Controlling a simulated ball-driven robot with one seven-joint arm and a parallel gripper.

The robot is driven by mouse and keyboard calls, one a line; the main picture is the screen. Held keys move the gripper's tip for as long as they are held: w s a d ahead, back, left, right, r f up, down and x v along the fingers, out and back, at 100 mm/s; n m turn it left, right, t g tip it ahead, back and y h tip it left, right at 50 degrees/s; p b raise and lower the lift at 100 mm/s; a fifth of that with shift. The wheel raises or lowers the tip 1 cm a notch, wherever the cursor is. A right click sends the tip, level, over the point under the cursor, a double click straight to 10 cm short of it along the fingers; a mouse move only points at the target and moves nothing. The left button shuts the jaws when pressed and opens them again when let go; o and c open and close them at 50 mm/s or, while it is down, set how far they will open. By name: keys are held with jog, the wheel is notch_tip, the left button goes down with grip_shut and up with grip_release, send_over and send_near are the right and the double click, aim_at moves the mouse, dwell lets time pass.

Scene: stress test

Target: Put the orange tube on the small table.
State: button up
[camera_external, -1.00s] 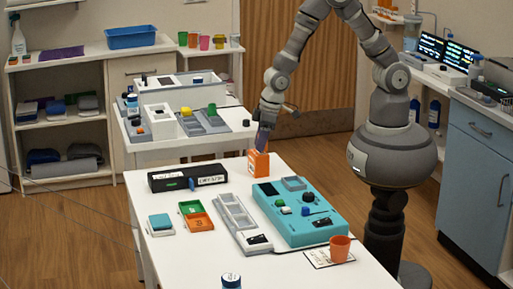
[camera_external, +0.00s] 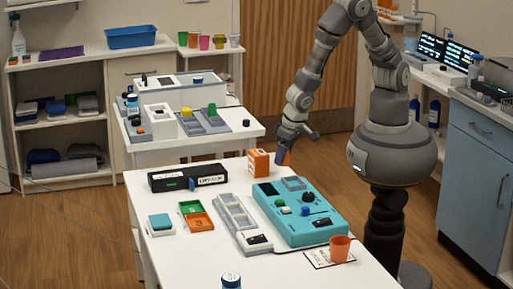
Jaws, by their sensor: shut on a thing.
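My gripper (camera_external: 284,150) hangs just past the far right edge of the front white table, beside the orange box (camera_external: 259,162). It is shut on a small slanted blue-purple thing with an orange edge (camera_external: 282,157). I cannot tell whether this is the orange tube; the gripper hides part of it. An orange cup (camera_external: 340,249) stands on a printed card at the front right of the table. A small white stand with cups (camera_external: 230,50) is at the back; which table is the small table is unclear.
The front white table (camera_external: 190,258) bears a teal panel (camera_external: 300,228), a grey tray (camera_external: 236,222), a black box (camera_external: 187,178) and green and orange trays (camera_external: 197,216). A second white table (camera_external: 190,144) with equipment stands behind. Bare floor lies between the tables and the back shelf.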

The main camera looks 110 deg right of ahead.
aim_at(286, 160)
jog(key=m, duration=0.1)
jog(key=a+m, duration=0.1)
jog(key=m, duration=0.1)
jog(key=a+m+g, duration=0.1)
jog(key=m, duration=0.1)
jog(key=shift+f+h+p, duration=0.2)
jog(key=shift+h+p, duration=0.1)
jog(key=shift+a+m+g, duration=0.4)
jog(key=shift+m, duration=0.6)
jog(key=shift+a+m, duration=0.25)
jog(key=shift+m, duration=0.25)
jog(key=shift+w+a+m, duration=0.2)
jog(key=shift+w+m, duration=0.05)
jog(key=shift+m, duration=0.05)
jog(key=shift+g, duration=0.3)
jog(key=w+b, duration=0.1)
jog(key=w, duration=0.4)
jog(key=w+a+f+b, duration=0.1)
jog(key=w, duration=0.4)
jog(key=w+a+b, duration=0.1)
jog(key=w+b, duration=0.1)
jog(key=w, duration=0.3)
jog(key=shift+a+f, duration=0.15)
jog(key=shift+f, duration=0.1)
jog(key=shift+f+b, duration=0.9)
jog(key=shift+f, duration=0.8)
jog(key=shift+w, duration=0.1)
